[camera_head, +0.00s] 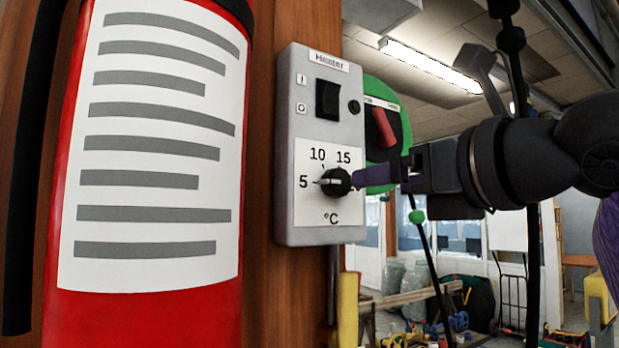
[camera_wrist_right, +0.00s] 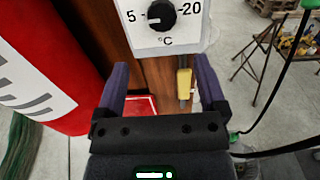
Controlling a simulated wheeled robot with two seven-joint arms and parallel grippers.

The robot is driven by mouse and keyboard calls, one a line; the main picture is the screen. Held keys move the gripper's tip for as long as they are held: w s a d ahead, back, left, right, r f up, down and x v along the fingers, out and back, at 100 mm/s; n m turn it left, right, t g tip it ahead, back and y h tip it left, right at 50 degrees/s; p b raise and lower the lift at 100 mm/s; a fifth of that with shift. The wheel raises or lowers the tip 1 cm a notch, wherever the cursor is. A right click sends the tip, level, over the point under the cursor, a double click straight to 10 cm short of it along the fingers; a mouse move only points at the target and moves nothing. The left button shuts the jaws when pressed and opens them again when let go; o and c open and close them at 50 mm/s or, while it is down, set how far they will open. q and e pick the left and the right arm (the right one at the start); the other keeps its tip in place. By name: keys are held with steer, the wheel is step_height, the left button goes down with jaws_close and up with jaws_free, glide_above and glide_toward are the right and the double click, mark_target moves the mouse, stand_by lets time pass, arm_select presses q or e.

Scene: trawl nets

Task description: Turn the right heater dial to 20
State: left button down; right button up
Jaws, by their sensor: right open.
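The heater box (camera_head: 319,225) is a light grey panel on a brown wooden post, with a black rocker switch (camera_head: 327,99) above a temperature scale. Its black dial (camera_head: 334,183) has a white mark pointing left, at about 5. The dial also shows at the top of the right wrist view (camera_wrist_right: 162,15), where 20 is printed to its right. My right gripper (camera_head: 362,177) comes in from the right, its purple fingers open and empty. In the right wrist view (camera_wrist_right: 161,64) the dial is beyond the fingertips, between their lines; I cannot tell any contact. My left gripper is out of view.
A red fire extinguisher (camera_head: 150,292) with a white label stands close on the left. A green round plate with a red switch handle (camera_head: 381,127) is behind the heater's right side. A yellow object (camera_head: 347,310) is below the heater.

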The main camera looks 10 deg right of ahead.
mark_target(342, 182)
steer(key=p+x, duration=0.1)
steer(key=x, duration=0.1)
steer(key=p+x, duration=0.2)
steer(key=x, duration=0.1)
steer(key=r+p+x, duration=0.1)
steer(key=x, duration=0.1)
steer(key=shift+w+p, duration=0.3)
steer(key=shift+w, duration=0.35)
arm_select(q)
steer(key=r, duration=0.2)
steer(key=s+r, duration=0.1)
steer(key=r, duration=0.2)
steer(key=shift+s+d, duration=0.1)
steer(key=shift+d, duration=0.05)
arm_select(e)
steer(key=shift+s+f, duration=0.1)
jaws_close()
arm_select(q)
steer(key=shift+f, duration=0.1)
